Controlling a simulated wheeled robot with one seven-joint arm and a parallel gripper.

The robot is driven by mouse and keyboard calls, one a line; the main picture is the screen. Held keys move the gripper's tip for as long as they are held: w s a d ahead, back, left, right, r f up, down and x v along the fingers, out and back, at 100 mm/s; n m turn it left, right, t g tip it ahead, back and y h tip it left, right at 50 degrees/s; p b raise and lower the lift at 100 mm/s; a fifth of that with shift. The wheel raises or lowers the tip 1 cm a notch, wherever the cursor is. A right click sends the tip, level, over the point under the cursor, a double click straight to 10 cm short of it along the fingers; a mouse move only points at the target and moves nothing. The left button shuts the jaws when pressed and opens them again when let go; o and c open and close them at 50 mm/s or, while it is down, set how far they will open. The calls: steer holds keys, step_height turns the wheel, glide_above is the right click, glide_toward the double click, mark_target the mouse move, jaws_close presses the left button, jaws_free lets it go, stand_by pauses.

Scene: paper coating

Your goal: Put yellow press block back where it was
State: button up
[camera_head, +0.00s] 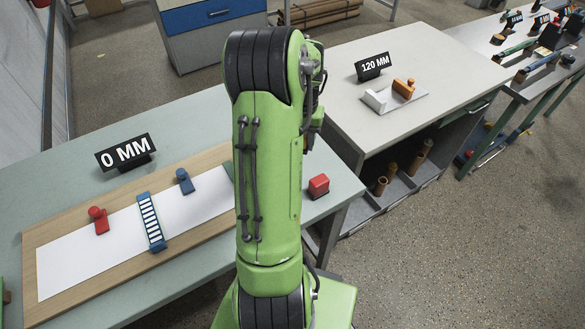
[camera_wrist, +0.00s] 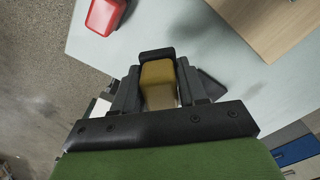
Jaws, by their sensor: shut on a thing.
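In the wrist view my gripper (camera_wrist: 160,72) is shut on the yellow press block (camera_wrist: 159,75), which sits between the two dark fingers. The block is held above the pale table top (camera_wrist: 120,45). In the head view my green arm hides the gripper and the yellow block. A wooden board (camera_head: 62,236) with white paper (camera_head: 75,261) lies on the near table. A red press block (camera_head: 98,221) and a blue press block (camera_head: 184,182) stand on it, with a blue striped strip (camera_head: 151,222) across the paper between them.
A red block (camera_head: 319,186) sits near the table's right edge; it also shows in the wrist view (camera_wrist: 104,15). A "0 MM" sign (camera_head: 126,152) stands behind the board. The second table has a "120 MM" sign (camera_head: 373,66) and an orange piece (camera_head: 404,88) on a plate.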

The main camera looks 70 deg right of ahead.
step_height(320, 180, down, 10)
steer(key=shift+b, duration=0.95)
steer(key=shift+f, duration=0.1)
steer(key=o, duration=0.9)
steer(key=shift+o, duration=0.2)
step_height(320, 180, up, 12)
steer(key=shift+r+p, duration=0.2)
steer(key=shift+p, duration=0.95)
